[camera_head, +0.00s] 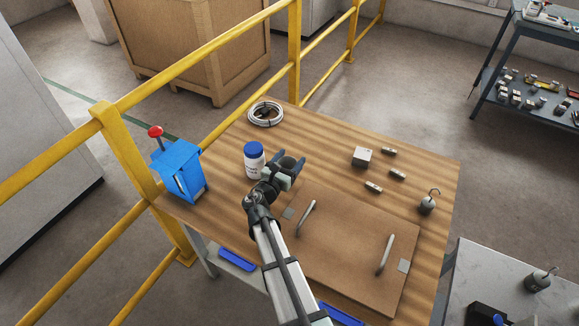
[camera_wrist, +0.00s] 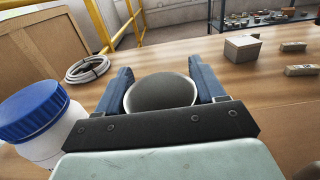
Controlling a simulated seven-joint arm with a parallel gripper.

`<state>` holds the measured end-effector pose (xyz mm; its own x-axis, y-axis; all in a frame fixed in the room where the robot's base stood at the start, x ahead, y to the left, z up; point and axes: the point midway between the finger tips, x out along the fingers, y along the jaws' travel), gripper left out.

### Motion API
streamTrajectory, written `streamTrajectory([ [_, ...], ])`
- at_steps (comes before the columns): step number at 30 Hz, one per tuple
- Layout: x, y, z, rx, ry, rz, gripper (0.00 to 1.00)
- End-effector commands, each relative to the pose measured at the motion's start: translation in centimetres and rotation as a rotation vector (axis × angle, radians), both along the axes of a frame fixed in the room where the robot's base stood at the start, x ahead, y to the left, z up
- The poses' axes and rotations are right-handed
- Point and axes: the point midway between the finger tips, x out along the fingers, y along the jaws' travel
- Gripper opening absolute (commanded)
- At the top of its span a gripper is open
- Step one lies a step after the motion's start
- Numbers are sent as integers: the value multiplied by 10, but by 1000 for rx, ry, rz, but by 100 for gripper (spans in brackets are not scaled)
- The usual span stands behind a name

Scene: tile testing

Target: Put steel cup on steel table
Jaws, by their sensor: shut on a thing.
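My gripper (camera_head: 287,170) is over the wooden-topped table, just right of a white jar with a blue lid. In the wrist view my gripper (camera_wrist: 160,90) has its blue-grey fingers on either side of the steel cup (camera_wrist: 161,92), a round grey thing with a paler rim, and is shut on it. In the head view the cup is mostly hidden by the gripper. I cannot tell whether it touches the wood. A table with a grey, metal-looking top (camera_head: 480,268), likely the steel table, stands at the lower right, apart from the wooden one.
The jar (camera_head: 254,161) stands close to my gripper. A cable coil (camera_head: 265,114), a small box (camera_head: 362,156), several small blocks and a hooked weight (camera_head: 428,202) are on the wooden table (camera_head: 430,165). Another hooked weight (camera_head: 540,280) stands on the grey table. Yellow railing (camera_head: 195,65) runs behind.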

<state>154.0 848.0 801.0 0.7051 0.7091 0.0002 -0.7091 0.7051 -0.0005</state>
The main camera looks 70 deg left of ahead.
Motion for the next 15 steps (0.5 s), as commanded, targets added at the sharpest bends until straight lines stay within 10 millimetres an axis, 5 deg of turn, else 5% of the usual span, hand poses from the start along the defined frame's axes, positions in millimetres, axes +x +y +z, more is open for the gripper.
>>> streamTrajectory([
  [7,0,-1,42,2,1,-1,31],
  [15,0,0,67,1,1,-1,31],
])
